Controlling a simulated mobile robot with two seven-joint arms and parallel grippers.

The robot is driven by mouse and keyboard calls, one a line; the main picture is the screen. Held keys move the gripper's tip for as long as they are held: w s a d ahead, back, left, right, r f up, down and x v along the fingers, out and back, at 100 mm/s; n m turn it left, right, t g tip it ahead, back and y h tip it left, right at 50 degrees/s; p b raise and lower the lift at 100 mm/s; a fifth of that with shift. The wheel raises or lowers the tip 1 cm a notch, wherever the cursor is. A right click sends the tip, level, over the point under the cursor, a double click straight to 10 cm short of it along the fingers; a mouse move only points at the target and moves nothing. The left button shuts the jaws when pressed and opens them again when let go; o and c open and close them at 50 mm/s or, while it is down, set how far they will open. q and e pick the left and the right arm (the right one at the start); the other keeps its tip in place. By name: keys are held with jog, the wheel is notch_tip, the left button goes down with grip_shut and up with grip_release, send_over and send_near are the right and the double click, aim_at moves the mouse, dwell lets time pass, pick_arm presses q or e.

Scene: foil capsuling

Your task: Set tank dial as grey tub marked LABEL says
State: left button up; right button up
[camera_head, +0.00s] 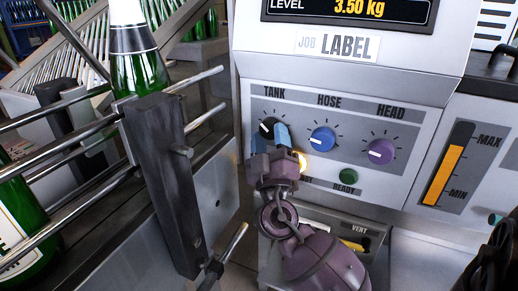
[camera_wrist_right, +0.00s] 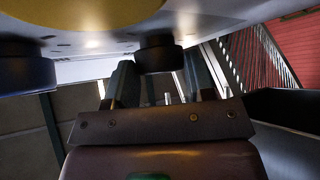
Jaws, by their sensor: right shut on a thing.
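The tank dial (camera_head: 266,126) is a dark knob under the word TANK on the grey control panel (camera_head: 420,125). My right gripper (camera_head: 270,138) is at this dial, its blue-grey fingers covering its lower part. In the right wrist view a dark round knob (camera_wrist_right: 155,52) sits between the two fingers (camera_wrist_right: 160,82), and the gripper is shut on it. The dial's pointer setting is hard to read. A sign (camera_head: 337,46) above reads JOB LABEL. I see no grey tub. My left gripper is not in view.
A blue HOSE dial (camera_head: 322,139) and a purple HEAD dial (camera_head: 381,151) are to the right. A lit button (camera_head: 300,162) and a green button (camera_head: 348,177) are below. A display (camera_head: 350,8) reads 3.50 kg. Green bottles (camera_head: 135,60) stand by rails at left.

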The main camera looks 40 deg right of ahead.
jog(key=shift+w+f+m+h+b, duration=0.1)
jog(key=shift+f+m+h+b, duration=0.3)
jog(key=shift+f+m+b, duration=0.2)
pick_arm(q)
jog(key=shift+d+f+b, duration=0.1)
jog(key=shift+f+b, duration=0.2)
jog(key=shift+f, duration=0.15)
pick_arm(e)
jog(key=shift+r+g, duration=0.15)
jog(key=shift+g, duration=0.25)
pick_arm(q)
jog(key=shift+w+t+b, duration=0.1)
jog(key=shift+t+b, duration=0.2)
jog(key=shift+b, duration=0.05)
pick_arm(e)
jog(key=shift+r+m+h, duration=0.15)
jog(key=shift+m+h, duration=0.45)
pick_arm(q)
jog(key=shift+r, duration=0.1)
pick_arm(e)
jog(key=shift+r+g, duration=0.2)
jog(key=shift+g, duration=0.1)
jog(key=o, duration=0.9)
